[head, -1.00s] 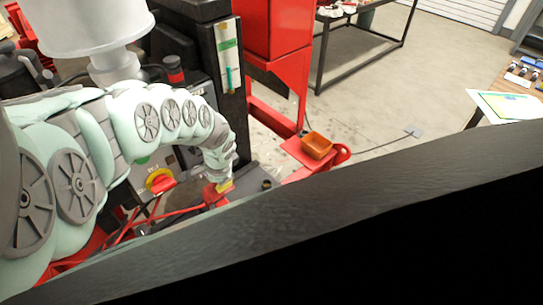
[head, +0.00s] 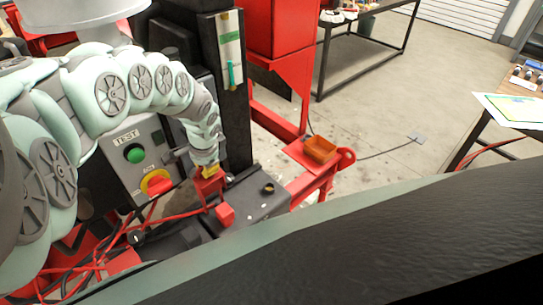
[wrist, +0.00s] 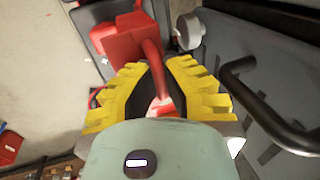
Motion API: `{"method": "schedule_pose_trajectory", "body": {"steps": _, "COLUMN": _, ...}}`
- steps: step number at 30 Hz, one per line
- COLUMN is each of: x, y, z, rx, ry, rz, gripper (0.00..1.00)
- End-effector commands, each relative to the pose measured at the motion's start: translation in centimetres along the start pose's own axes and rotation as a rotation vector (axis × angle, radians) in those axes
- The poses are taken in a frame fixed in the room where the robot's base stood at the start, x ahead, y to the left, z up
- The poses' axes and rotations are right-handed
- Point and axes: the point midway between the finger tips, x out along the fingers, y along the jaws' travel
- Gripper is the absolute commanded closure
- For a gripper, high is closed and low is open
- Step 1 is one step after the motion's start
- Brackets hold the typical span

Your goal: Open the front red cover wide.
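My gripper (head: 209,173), with yellow fingertips, points down beside the black post in the head view. A small red block-like part (head: 226,215), which may be the front red cover, sits on the dark base just below and right of it. In the wrist view the red part (wrist: 124,37) lies beyond the fingertips, and a red bar (wrist: 152,62) runs from it back between the fingers. The fingers of my gripper (wrist: 161,66) stand apart; I see no clear grip on the bar. Whether they touch it is hidden.
A control box with a green button (head: 135,154) and a yellow-and-red switch (head: 157,184) stands left of the gripper. Red cables (head: 100,250) lie below it. A dark curved handle (wrist: 262,105) is close on the right in the wrist view. An orange bin (head: 320,149) sits on the red frame.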

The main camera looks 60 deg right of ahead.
Motion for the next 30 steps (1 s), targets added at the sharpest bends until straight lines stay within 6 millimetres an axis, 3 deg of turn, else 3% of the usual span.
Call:
{"method": "schedule_pose_trajectory", "body": {"steps": 10, "x": -0.13, "y": -0.36, "z": 0.13, "rx": -0.002, "ry": -0.002, "rz": -0.005, "gripper": 1.0}}
{"method": "schedule_pose_trajectory", "body": {"steps": 12, "x": -0.13, "y": -0.37, "z": 0.12, "rx": -0.002, "ry": -0.002, "rz": -0.005, "gripper": 0.87}}
{"method": "schedule_pose_trajectory", "body": {"steps": 20, "x": -0.07, "y": -0.23, "z": 0.07, "rx": -0.002, "ry": -0.001, "rz": -0.003, "gripper": 0.6}}
{"method": "schedule_pose_trajectory", "body": {"steps": 30, "x": -0.07, "y": -0.21, "z": 0.0, "rx": -0.001, "ry": 0.001, "rz": -0.003, "gripper": 0.6}}
